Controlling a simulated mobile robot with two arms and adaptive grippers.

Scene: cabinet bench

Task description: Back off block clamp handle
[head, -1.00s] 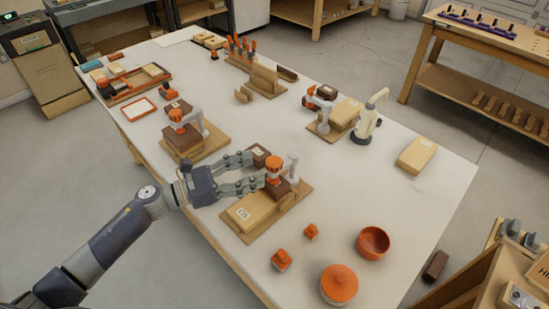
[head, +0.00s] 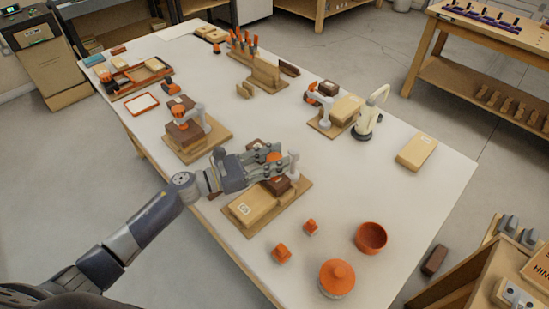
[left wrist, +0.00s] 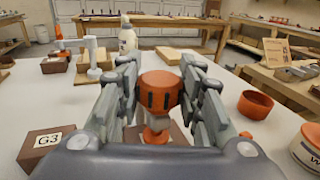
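The block clamp has an orange handle (head: 275,157) and a pale grey post (head: 293,165). It stands on a wooden board (head: 302,186), with a dark brown block (head: 279,184) under the handle and a tan labelled block (head: 251,206) beside it. My left gripper (head: 272,154) is at the handle from the left. In the left wrist view, the orange handle (left wrist: 160,90) fills the gap between the fingers of my gripper (left wrist: 160,78), which appear closed against both its sides. The fingers partly hide the handle in the head view. My right gripper is not in view.
Two similar clamps stand on boards, one further left (head: 180,112) and one at the back right (head: 315,97). An orange bowl (head: 370,238), an orange-lidded jar (head: 337,279) and small orange-topped pieces are in front. A brown G3 block (left wrist: 45,148) sits left of my gripper. The right tabletop is mostly clear.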

